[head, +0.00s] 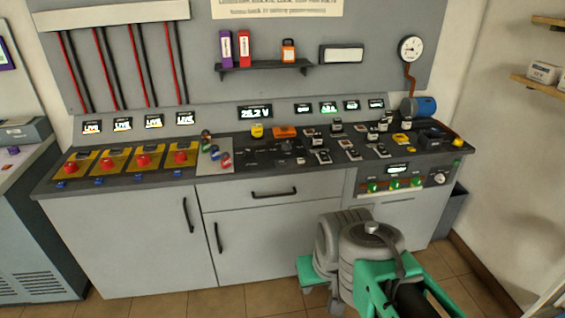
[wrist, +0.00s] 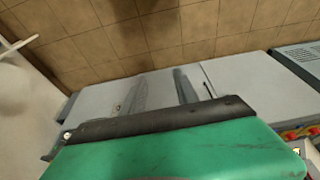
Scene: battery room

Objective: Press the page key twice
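I cannot pick out the page key by any readable label. A small lit display (head: 397,169) sits in the front panel at the bench's right end, with several green knobs (head: 394,184) below it. A larger display reading about 25.2 V (head: 255,113) is on the back panel. My gripper (wrist: 163,87) shows in the wrist view as two grey fingers standing apart beyond a green and black body, with nothing between them. It is away from the bench top. In the head view my folded green and grey arm stands in front of the bench's right part, and the fingers cannot be made out.
The bench top (head: 110,183) carries red knobs on yellow plates at left and many small devices at right. A shelf (head: 265,68) hangs above. A dark bin (head: 450,212) stands at the right end. Tiled floor (head: 235,300) is clear before the cabinets.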

